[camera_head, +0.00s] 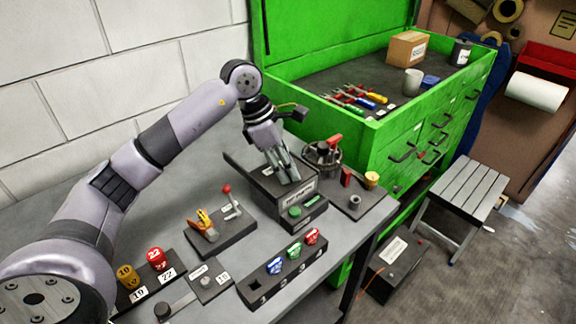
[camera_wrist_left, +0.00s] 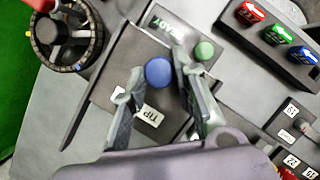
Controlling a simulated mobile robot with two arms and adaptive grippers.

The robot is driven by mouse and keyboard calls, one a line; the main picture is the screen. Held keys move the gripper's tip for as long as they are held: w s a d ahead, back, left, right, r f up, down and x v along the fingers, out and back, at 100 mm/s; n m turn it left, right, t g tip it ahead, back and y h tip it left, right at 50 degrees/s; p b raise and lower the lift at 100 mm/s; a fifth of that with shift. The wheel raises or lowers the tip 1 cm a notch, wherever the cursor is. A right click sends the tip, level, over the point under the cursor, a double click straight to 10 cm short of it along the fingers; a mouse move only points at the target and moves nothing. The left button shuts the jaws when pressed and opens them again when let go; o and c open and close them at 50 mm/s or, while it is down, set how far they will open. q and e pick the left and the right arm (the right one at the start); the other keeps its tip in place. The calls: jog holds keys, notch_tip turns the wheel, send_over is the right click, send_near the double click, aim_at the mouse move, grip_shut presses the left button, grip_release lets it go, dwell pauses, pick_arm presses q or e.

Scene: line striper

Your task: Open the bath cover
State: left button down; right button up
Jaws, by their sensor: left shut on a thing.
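The bath is a dark box on the grey bench, with a white front label (camera_head: 300,191), a green button (camera_head: 295,212) and a small green display (camera_head: 312,201). In the left wrist view its dark top (camera_wrist_left: 128,58) carries a blue round knob (camera_wrist_left: 159,72) and a label partly reading "TIP". My left gripper (camera_head: 290,178) reaches down over the box and hides much of its top in the head view. Its fingers (camera_wrist_left: 160,74) are shut on the blue knob. Whether the cover is lifted is hard to tell. My right gripper is out of view.
A round black fixture with a red handle (camera_head: 333,140) stands beside the box. A block with blue, green and red knobs (camera_head: 290,265) lies in front. A toggle clamp base (camera_head: 222,232) is to the left. The green cabinet (camera_head: 385,135) bounds the far side.

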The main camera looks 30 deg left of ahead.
pick_arm(q)
jog(key=w+a, duration=0.3)
jog(key=a, duration=0.5)
jog(key=shift+b, duration=0.3)
jog(key=c, duration=1.3)
grip_release()
jog(key=shift+s, duration=0.1)
jog(key=shift+r, duration=0.1)
jog(key=v, duration=1.2)
jog(key=shift+d, duration=0.1)
